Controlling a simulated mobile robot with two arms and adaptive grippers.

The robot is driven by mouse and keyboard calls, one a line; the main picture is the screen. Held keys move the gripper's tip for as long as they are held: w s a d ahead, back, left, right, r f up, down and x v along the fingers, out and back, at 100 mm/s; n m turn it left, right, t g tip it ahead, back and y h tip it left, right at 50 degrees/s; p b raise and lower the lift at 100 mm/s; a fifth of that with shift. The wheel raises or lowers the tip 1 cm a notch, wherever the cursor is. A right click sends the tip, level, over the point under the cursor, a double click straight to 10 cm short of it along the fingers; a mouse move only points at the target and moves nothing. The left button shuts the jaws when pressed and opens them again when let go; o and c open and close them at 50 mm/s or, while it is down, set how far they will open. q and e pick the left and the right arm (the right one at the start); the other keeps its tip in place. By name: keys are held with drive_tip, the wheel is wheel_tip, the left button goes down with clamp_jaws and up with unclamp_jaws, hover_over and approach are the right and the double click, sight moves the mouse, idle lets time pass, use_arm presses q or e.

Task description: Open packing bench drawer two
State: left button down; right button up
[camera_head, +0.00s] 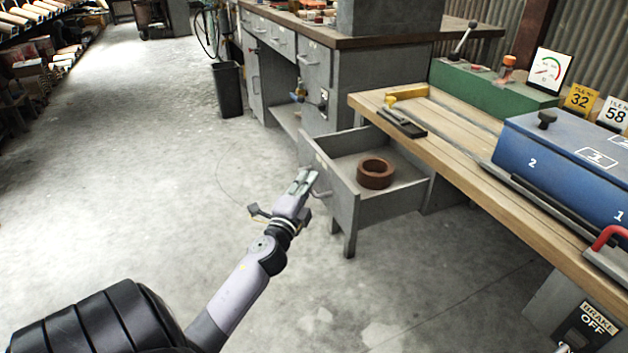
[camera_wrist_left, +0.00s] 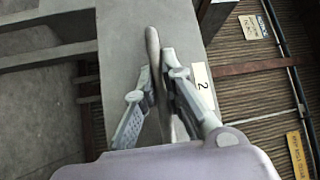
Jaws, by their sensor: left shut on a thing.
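The grey packing bench drawer (camera_head: 345,205) stands pulled out from under the wooden bench top, and its inside shows. A brown ring-shaped object (camera_head: 375,173) lies in it. My left gripper (camera_head: 310,180) is at the drawer's front, shut on the drawer handle (camera_head: 322,186). In the left wrist view the bar of the handle (camera_wrist_left: 153,50) runs between the two fingers of the gripper (camera_wrist_left: 160,75). A white label with a 2 (camera_wrist_left: 203,85) sits on the drawer front beside the fingers. My right gripper is not in view.
The wooden bench top (camera_head: 450,150) carries a blue box (camera_head: 560,160), a green unit (camera_head: 485,85) and a dark block (camera_head: 403,123). A grey workbench (camera_head: 315,80) and a black bin (camera_head: 228,90) stand behind. The concrete floor left of the drawer is clear.

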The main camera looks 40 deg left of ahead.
use_arm(q)
drive_tip(key=shift+f, duration=0.1)
drive_tip(key=c, duration=1.7)
unclamp_jaws()
drive_tip(key=v, duration=1.2)
